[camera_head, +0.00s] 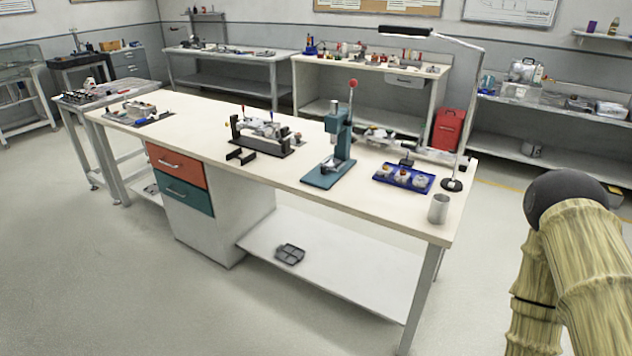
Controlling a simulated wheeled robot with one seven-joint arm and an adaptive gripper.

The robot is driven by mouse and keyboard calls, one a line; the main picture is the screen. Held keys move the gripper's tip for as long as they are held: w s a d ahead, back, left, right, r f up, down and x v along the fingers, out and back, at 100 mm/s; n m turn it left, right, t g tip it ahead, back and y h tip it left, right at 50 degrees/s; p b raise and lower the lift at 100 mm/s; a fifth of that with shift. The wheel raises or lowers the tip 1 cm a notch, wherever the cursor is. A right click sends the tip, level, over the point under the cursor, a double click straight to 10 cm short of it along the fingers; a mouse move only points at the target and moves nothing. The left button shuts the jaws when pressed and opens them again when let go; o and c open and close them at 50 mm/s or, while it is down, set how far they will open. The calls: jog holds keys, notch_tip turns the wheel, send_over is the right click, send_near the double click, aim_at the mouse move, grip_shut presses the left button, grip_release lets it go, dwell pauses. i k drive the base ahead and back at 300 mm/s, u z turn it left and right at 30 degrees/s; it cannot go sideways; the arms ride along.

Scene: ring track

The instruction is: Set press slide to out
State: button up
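A teal bench press (341,138) stands upright on the long white workbench (215,118), right of its middle. It has a flat teal base plate and a lever with a red knob on top. I cannot make out a separate slide on the press or its position at this distance. To its left is a black fixture (262,146) with metal parts on it, and a small black bracket (240,156) lies at its front. My gripper is not in view. Pale, bamboo-textured links, apparently of my arm, fill the lower right corner, well apart from the bench.
Drawers (178,166) sit below. A grey tray (290,254) lies on the lower shelf (345,270). The floor in front is clear.

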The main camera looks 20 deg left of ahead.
aim_at(334, 165)
jog(key=z, duration=0.15)
jog(key=k, duration=0.35)
jog(key=u, duration=1.3)
jog(key=i, duration=1.3)
jog(key=z, duration=0.2)
